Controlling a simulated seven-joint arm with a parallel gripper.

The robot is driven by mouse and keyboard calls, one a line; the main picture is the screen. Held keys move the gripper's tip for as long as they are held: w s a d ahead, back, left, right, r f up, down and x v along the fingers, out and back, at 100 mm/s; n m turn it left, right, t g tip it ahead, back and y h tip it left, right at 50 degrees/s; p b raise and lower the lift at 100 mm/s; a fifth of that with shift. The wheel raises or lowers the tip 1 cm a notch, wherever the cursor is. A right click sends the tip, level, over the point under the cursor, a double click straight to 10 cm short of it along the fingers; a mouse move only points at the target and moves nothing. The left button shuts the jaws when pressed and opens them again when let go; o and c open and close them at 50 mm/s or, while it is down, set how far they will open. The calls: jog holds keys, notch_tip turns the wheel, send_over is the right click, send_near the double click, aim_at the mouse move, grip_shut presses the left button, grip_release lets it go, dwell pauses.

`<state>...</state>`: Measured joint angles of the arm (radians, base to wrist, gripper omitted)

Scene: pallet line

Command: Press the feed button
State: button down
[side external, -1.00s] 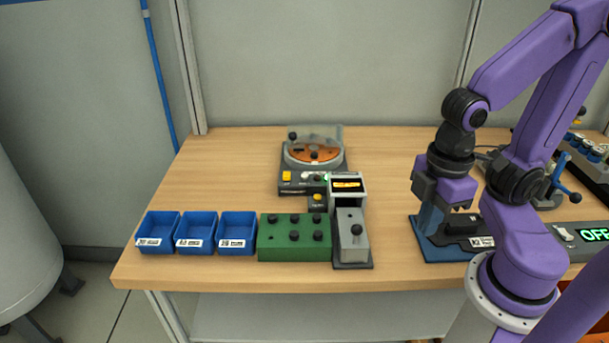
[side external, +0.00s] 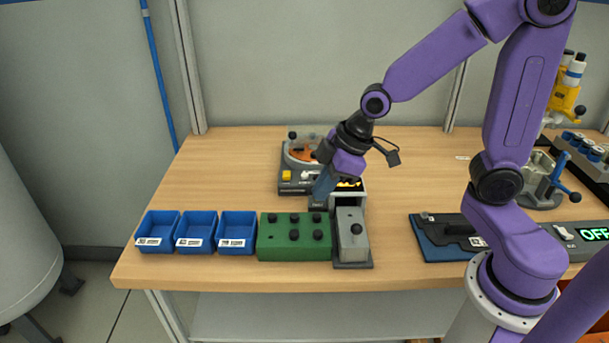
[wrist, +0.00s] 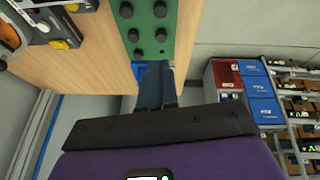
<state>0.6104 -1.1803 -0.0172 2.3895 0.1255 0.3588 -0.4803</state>
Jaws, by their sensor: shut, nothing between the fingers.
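The bowl feeder (side external: 299,150) stands at the back middle of the table. A yellow button (side external: 286,176) shows on the left of its dark base. I cannot read which is the feed button. My gripper (side external: 320,196) is shut and empty, pointing down at the front of the feeder. Its fingers also show in the wrist view (wrist: 155,72), pressed together. I cannot tell whether the tips touch anything.
A green block (side external: 280,246) with several black knobs and a grey block (side external: 353,247) with one knob stand in front. Blue bins (side external: 196,249) line the left front. A blue mat (side external: 435,250) with a dark part lies at right. The back left table is clear.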

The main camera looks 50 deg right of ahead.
jog(key=w+d+m+t+h, duration=0.1)
jog(key=w+d+t, duration=0.3)
jog(key=w, duration=0.7)
jog(key=m+t+h, duration=0.1)
jog(key=h, duration=0.1)
send_over(306, 176)
jog(key=shift+f, duration=0.55)
jog(key=shift+f, duration=4.4)
jog(key=shift+f, duration=0.1)
jog(key=shift+f, duration=0.3)
